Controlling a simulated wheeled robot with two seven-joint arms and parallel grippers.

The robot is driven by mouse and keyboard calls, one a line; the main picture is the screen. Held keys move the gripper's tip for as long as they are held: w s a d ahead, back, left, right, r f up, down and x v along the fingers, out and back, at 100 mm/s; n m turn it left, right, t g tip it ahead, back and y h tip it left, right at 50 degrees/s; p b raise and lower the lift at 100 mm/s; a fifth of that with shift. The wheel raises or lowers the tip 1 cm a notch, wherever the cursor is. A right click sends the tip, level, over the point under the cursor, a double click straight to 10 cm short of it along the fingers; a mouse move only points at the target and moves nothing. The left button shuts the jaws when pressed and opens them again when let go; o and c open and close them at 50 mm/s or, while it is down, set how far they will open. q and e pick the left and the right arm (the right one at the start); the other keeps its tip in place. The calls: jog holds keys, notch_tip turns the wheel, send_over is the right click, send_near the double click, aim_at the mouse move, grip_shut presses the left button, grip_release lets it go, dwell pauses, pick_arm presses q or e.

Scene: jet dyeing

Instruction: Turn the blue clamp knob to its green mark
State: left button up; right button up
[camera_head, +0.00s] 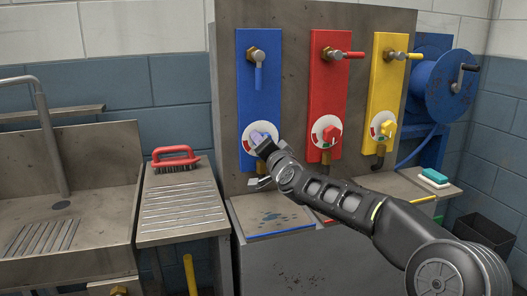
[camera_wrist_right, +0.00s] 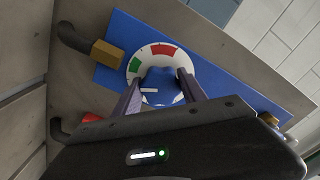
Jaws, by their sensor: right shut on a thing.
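The blue clamp knob (camera_wrist_right: 160,82) sits on a round white dial (camera_wrist_right: 142,55) on the blue panel (camera_head: 259,80). In the wrist view the dial carries a red mark (camera_wrist_right: 162,49) and a green mark (camera_wrist_right: 135,66). A white line on the knob points left, near the green mark but not clearly in line with it. My right gripper (camera_wrist_right: 157,77) is shut on the knob, one finger on each side. In the head view the right gripper (camera_head: 262,140) covers most of the knob. My left gripper is not in view.
A red brush (camera_head: 176,160) lies on the ribbed side board at left, beside the sink (camera_head: 80,240).

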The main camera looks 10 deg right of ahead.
jog(key=m+b, duration=0.1)
jog(key=m, duration=0.1)
jog(key=shift+f+m, duration=0.1)
jog(key=shift+m, duration=0.3)
jog(key=shift+m+b, duration=0.35)
jog(key=shift+m, duration=0.75)
jog(key=o, duration=1.4)
jog(key=shift+s+d+b, duration=0.2)
jog(key=shift+s+b, duration=0.6)
jog(key=shift+s, duration=3.15)
